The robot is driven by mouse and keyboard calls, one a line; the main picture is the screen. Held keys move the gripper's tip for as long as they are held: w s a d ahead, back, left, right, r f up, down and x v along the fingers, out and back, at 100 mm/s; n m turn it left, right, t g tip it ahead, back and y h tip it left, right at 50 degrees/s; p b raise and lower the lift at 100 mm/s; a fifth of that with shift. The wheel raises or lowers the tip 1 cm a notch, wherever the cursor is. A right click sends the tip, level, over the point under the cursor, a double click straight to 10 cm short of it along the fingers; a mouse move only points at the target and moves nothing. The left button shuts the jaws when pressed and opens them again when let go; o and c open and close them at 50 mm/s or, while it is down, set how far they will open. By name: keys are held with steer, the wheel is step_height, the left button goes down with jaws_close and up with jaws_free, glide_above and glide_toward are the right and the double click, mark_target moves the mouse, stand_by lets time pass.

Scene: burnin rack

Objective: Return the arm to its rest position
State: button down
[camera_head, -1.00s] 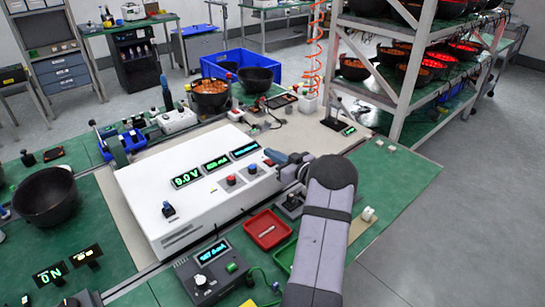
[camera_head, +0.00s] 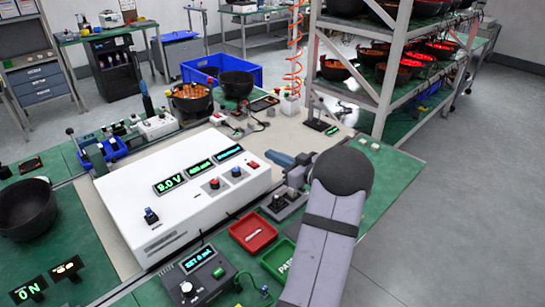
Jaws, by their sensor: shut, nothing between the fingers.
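My arm (camera_head: 335,215) comes up from the bottom right of the head view, with its dark elbow or wrist joint bent over the bench. My gripper (camera_head: 276,157) shows just left of that joint, partly hidden by it. It is shut and empty, pointing left, just right of the white power unit (camera_head: 165,215). The unit's lit displays include one reading 9.0 V (camera_head: 170,184). Whether the gripper touches anything is hard to tell, but a small gap to the unit shows.
A red tray (camera_head: 242,238) with a small pale item and a green tray (camera_head: 271,262) lie left of my arm. A meter box (camera_head: 202,284) is in front. Black bowls (camera_head: 27,212) stand on the bench. A shelf rack (camera_head: 393,75) rises behind. Open floor (camera_head: 455,200) is at right.

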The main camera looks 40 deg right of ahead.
steer(key=shift+w, duration=0.1)
